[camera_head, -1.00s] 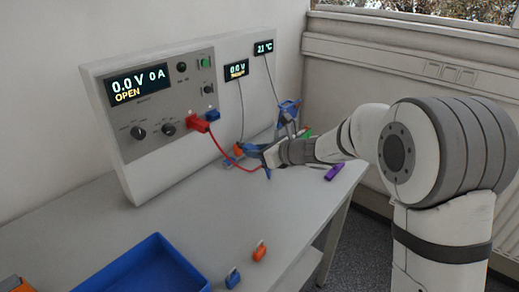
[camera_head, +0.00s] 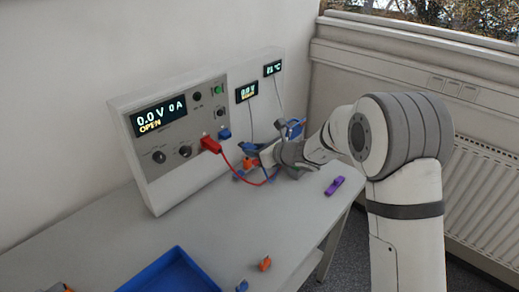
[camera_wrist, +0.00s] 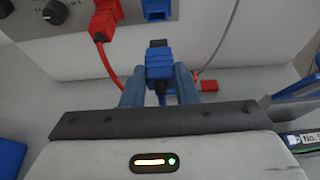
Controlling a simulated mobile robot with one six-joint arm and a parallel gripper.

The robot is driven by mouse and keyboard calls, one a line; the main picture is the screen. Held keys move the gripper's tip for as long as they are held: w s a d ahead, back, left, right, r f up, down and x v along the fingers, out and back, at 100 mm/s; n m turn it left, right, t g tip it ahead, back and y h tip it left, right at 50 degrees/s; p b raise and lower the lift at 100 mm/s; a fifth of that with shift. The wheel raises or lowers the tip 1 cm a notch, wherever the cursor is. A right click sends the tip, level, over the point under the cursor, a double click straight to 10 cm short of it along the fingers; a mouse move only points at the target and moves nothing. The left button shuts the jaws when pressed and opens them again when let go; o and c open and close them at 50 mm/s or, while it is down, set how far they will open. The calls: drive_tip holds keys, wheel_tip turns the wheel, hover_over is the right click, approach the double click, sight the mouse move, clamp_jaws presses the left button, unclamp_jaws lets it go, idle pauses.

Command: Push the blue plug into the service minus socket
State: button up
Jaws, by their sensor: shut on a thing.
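The blue plug (camera_wrist: 159,68) is held between the two blue fingers of my gripper (camera_wrist: 160,82), its dark tip pointing at the panel. In the wrist view a blue socket piece (camera_wrist: 157,10) sits on the panel ahead of the plug, with a visible gap between them. I take it as the service minus socket; its label is not readable. It also shows in the head view (camera_head: 224,134), right of a red plug (camera_head: 210,146). My gripper (camera_head: 263,157) is right of it and lower, in front of the cycler; the held plug is hard to make out there.
A red cable (camera_wrist: 110,68) hangs from the red plug, close to my left finger. A red block (camera_wrist: 208,86) lies right of my fingers. A purple piece (camera_head: 334,186), an orange piece (camera_head: 265,264) and a blue tray (camera_head: 165,252) are on the table. The table's middle is clear.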

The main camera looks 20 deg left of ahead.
sight(246, 144)
drive_tip(key=shift+w+a+p, duration=0.3)
drive_tip(key=shift+a+p, duration=0.05)
drive_tip(key=shift+a, duration=0.35)
drive_tip(key=shift+w+a+p, duration=0.3)
drive_tip(key=shift+a+p, duration=0.1)
drive_tip(key=shift+a, duration=0.35)
drive_tip(key=shift+w+a+p, duration=0.3)
drive_tip(key=shift+a+p, duration=0.05)
drive_tip(key=shift+a, duration=0.35)
drive_tip(key=shift+b, duration=1.1)
drive_tip(key=shift+w+a+b, duration=0.2)
drive_tip(key=shift+w+a, duration=0.1)
drive_tip(key=shift+a, duration=0.45)
drive_tip(key=shift+w+a+b, duration=0.15)
drive_tip(key=shift+w+a, duration=0.15)
drive_tip(key=shift+a, duration=0.4)
idle(2.1)
drive_tip(key=o, duration=1)
drive_tip(key=shift+d, duration=0.1)
